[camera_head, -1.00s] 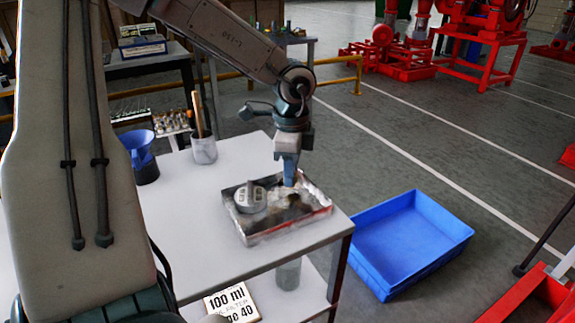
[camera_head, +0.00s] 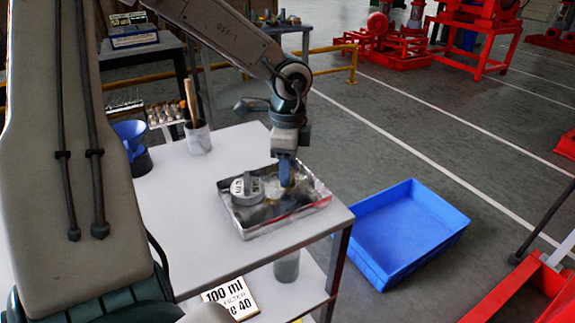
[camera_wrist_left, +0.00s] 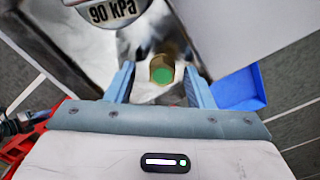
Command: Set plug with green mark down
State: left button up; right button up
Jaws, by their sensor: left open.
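The plug (camera_wrist_left: 162,71) with a green mark on its top stands in the metal tray (camera_wrist_left: 180,15), between and slightly beyond the fingertips in the left wrist view. My left gripper (camera_wrist_left: 158,80) is open, with one blue finger on each side of the plug. In the head view my left gripper (camera_head: 286,172) points down over the right part of the tray (camera_head: 240,228), and the plug is hard to make out there. My right gripper is not in view.
A round gauge marked 90 kPa (camera_wrist_left: 112,10) lies in the tray, left of the plug. The tray sits on a white table (camera_head: 180,225). A cup with a wooden handle (camera_head: 198,138) and a blue funnel (camera_head: 130,135) stand behind. A blue crate (camera_head: 405,240) is on the floor at right.

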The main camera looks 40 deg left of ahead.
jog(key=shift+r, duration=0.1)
pick_arm(q)
jog(key=shift+r+p, duration=0.15)
jog(key=shift+p, duration=0.15)
notch_tip(320, 180, up, 12)
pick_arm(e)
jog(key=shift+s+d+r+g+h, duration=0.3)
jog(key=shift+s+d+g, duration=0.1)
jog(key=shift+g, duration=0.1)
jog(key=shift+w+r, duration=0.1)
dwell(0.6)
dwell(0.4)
